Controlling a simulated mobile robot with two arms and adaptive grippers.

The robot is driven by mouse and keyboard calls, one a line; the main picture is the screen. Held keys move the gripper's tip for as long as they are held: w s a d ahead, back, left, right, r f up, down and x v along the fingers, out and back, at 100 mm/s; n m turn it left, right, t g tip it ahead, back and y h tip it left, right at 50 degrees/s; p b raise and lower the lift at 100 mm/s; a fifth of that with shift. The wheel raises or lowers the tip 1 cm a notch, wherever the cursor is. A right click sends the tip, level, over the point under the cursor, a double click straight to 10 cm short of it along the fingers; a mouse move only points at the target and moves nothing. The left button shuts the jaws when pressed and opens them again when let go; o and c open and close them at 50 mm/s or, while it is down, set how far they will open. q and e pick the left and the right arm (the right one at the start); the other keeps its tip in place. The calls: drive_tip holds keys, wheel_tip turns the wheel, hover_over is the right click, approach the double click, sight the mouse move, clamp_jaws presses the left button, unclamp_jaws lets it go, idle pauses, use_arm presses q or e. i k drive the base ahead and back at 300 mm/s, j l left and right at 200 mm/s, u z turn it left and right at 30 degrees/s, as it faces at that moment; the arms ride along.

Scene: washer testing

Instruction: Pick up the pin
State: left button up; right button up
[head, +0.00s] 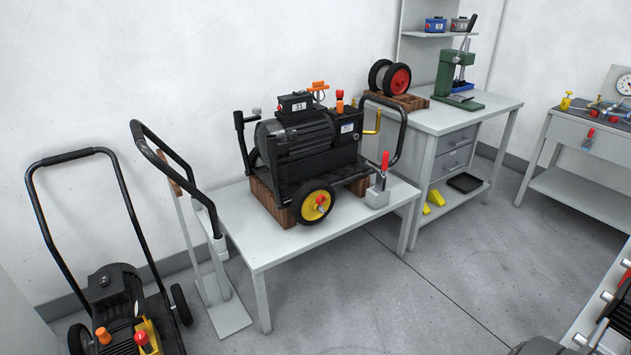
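I cannot clearly make out a separate pin in the head view. The black pressure washer (305,140) rests on wooden blocks (283,208) on a light grey table (282,241). Its near wheel (312,203) has a yellow rim and a small red and silver part at the hub; that part is too small to identify. A grey block with a red-handled clamp (379,190) stands on the table to the right of the wheel. Neither of my grippers can be made out.
A bench (450,119) behind right holds a green press (456,75) and loose wheels (390,77). Another washer (118,300) and a handled stand (229,314) are at left. Unclear machinery (601,318) fills the lower right corner. The floor (440,270) between is clear.

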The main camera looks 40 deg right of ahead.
sight(321, 207)
drive_tip(key=i+l, duration=0.2)
drive_tip(key=l, duration=0.15)
drive_tip(key=i+l+u, duration=0.1)
drive_tip(key=l, duration=0.25)
drive_tip(key=i+l, duration=0.25)
drive_tip(key=l, duration=0.15)
drive_tip(key=i+l+u, duration=0.15)
drive_tip(key=l, duration=0.2)
drive_tip(key=i+l, duration=0.2)
drive_tip(key=l, duration=0.2)
drive_tip(key=i+l+u, duration=0.1)
drive_tip(key=l, duration=0.25)
drive_tip(key=i+l, duration=0.2)
drive_tip(key=l, duration=0.2)
